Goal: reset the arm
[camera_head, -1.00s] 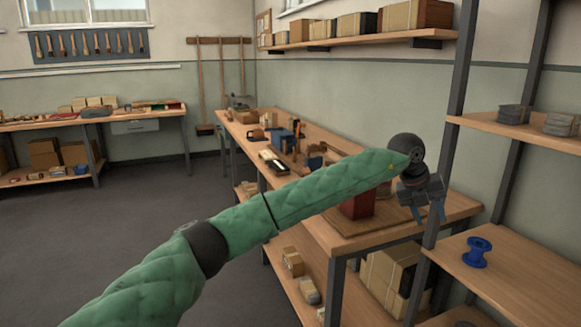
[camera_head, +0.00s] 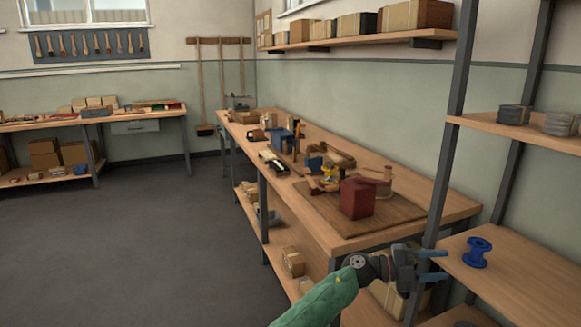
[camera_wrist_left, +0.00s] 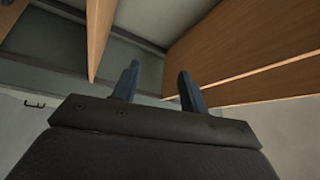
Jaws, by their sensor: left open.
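My left arm comes in from the bottom of the head view in a green quilted sleeve. My left gripper (camera_head: 432,266) is open and empty, in front of the rack at the lower right, with its two blue-grey fingers pointing right. A blue spool (camera_head: 477,252) stands on the rack's shelf just beyond the fingertips, apart from them as far as I can tell. In the left wrist view the two fingers (camera_wrist_left: 158,88) stand apart with nothing between them. My right gripper is in neither view.
The workbench (camera_head: 440,214) carries a dark red block (camera_head: 357,197) on a brown board (camera_head: 322,209) and several tools. The rack's dark post (camera_head: 450,150) rises close to my left gripper. The rack shelf (camera_head: 540,284) is mostly bare. The floor (camera_head: 130,240) at left is clear.

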